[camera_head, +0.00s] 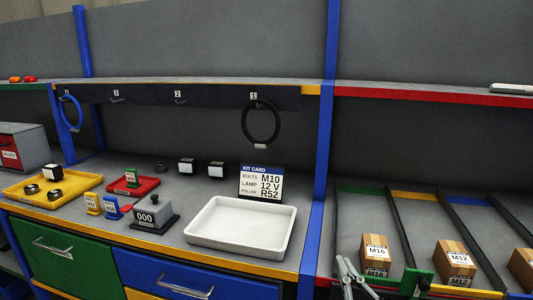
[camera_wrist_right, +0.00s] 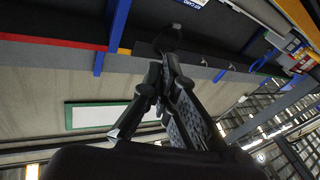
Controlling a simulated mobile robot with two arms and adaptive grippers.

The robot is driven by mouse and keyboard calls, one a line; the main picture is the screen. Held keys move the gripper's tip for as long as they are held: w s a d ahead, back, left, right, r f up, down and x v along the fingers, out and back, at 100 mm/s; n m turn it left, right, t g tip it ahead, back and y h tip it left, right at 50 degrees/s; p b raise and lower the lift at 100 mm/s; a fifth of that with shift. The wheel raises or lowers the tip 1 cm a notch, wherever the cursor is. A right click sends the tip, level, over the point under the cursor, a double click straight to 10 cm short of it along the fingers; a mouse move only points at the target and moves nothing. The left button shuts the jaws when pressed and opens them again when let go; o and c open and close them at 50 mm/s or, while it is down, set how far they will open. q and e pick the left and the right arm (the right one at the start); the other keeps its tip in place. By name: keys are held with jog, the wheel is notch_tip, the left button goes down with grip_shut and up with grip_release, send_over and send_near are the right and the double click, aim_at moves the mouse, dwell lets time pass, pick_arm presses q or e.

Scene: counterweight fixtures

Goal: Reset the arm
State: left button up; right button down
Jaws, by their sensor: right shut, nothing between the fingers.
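My right gripper (camera_head: 347,266) shows at the bottom of the head view, in front of the parts lanes at the right of the bench. Its grey fingers point up and are shut with nothing between them. In the right wrist view, the fingers of the right gripper (camera_wrist_right: 162,70) are close together and empty, with the view tilted towards the wall and ceiling. My left gripper is in neither view.
A white tray (camera_head: 206,238) stands on the bench beside a kit card (camera_head: 262,184). Cartons (camera_head: 375,252) sit in the sloped lanes near my right gripper. A blue post (camera_head: 325,130) rises left of the lanes. A black ring (camera_head: 261,138) hangs from a hook.

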jog(key=s+d+f+m+g+h, duration=0.1)
jog(key=s+d+f+g+h, duration=0.2)
jog(key=f, duration=0.6)
jog(key=s+d+f+m+g+h, duration=0.15)
jog(key=s+f+g, duration=0.3)
jog(key=f, duration=0.45)
jog(key=s+d+f+g, duration=0.1)
jog(key=s+f+g, duration=0.7)
jog(key=s+f, duration=0.6)
notch_tip(320, 180, down, 23)
jog(key=s+g, duration=0.2)
jog(key=s, duration=0.1)
jog(key=s+d+f, duration=0.3)
jog(key=s+f, duration=1.4)
jog(key=shift+f+g+y, duration=0.2)
jog(key=shift+g+y, duration=0.15)
